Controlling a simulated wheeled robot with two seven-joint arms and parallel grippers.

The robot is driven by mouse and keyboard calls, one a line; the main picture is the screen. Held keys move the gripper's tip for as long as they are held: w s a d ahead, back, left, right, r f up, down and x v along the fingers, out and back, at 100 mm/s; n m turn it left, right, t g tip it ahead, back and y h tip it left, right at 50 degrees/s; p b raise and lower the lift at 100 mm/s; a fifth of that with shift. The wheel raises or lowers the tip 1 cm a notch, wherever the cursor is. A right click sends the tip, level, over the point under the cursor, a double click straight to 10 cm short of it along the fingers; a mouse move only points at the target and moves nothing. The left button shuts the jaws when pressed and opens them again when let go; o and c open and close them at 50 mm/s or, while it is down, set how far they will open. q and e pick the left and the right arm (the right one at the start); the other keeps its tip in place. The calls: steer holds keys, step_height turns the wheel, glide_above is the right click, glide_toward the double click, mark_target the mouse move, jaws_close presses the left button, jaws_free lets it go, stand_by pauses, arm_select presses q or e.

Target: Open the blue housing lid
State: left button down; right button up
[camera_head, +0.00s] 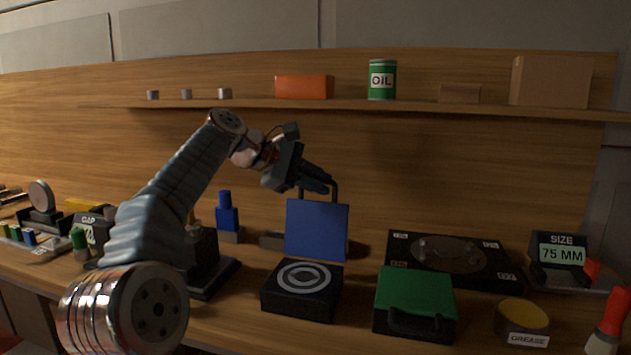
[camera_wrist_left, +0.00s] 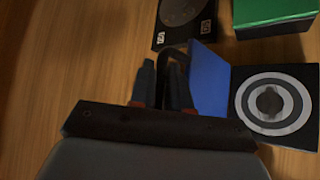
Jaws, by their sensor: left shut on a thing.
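The blue housing lid (camera_head: 316,230) stands raised, close to upright, at the back of a black box with white rings (camera_head: 302,290) on its top. A dark handle loop (camera_head: 336,192) sticks up from the lid's upper edge. My left gripper (camera_head: 324,184) is at this handle and shut on it, with the arm coming in from the left. In the left wrist view the fingers (camera_wrist_left: 163,88) are around the handle, beside the blue lid (camera_wrist_left: 209,80), and the ringed box (camera_wrist_left: 273,105) is to the right. My right gripper is not in view.
A green-lidded box (camera_head: 415,292) is right of the ringed box. A black plate (camera_head: 450,258) lies behind it. A grease tin (camera_head: 522,318) and a size display (camera_head: 562,252) are farther right. A shelf (camera_head: 420,106) runs above, carrying an oil can (camera_head: 382,80).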

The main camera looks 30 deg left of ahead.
arm_select(q)
steer(key=shift+d+f, duration=0.15)
steer(key=shift+d, duration=0.2)
steer(key=c, duration=1.2)
jaws_free()
steer(key=v, duration=1.4)
steer(key=shift+a, duration=0.25)
